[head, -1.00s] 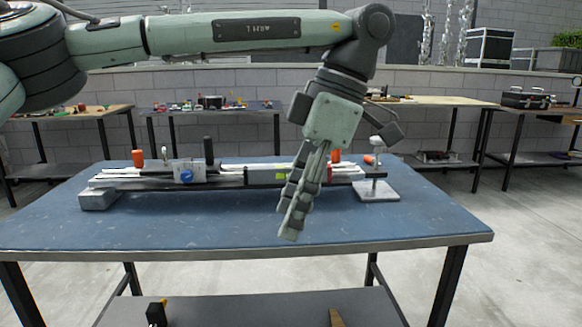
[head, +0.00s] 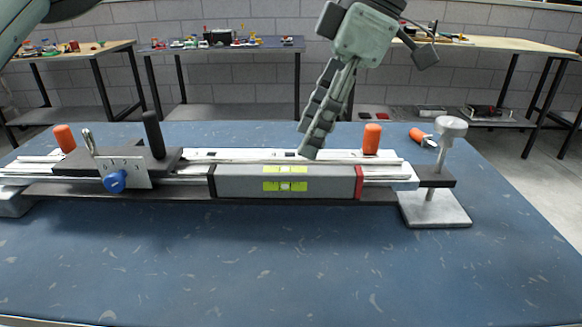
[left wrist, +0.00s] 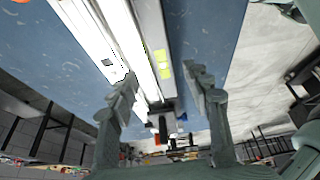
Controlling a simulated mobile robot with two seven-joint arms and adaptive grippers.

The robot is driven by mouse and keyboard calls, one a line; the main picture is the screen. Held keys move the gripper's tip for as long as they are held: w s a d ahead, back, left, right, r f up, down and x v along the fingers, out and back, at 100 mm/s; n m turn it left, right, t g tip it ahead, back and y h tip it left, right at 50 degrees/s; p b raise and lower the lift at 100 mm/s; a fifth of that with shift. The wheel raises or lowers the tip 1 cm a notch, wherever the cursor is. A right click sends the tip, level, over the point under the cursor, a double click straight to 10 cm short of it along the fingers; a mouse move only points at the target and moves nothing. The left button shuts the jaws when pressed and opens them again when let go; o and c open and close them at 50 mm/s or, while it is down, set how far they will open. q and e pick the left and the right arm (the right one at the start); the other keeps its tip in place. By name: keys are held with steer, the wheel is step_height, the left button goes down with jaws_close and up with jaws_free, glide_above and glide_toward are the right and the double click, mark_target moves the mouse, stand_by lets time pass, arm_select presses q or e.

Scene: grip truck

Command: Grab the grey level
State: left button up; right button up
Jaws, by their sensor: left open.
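The grey level (head: 240,184) is a long grey bar with yellow-green vials and a red end. It lies along the front of a rail assembly on the blue table. My left gripper (head: 310,152) is open and empty, pointing down just above and behind the level's right half in the head view. In the left wrist view the level (left wrist: 150,22) runs lengthwise past the gap between the open fingers (left wrist: 163,88), with its vials near the middle. I see no contact with the level. My right gripper is not in view.
The rail assembly (head: 220,156) carries orange knobs (head: 372,139), a black upright handle (head: 153,134) and a blue knob (head: 115,181). A metal post on a square base (head: 435,210) stands at its right end. The front of the blue table (head: 250,270) is clear.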

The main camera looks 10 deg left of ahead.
mark_target(288, 169)
arm_select(q)
steer(key=x, duration=0.3)
steer(key=b+x, duration=0.1)
steer(key=x, duration=0.2)
steer(key=shift+s+a+r, duration=0.15)
steer(key=shift+s+a, duration=0.05)
steer(key=shift+a+f, duration=0.2)
steer(key=shift+f, duration=0.25)
jaws_close()
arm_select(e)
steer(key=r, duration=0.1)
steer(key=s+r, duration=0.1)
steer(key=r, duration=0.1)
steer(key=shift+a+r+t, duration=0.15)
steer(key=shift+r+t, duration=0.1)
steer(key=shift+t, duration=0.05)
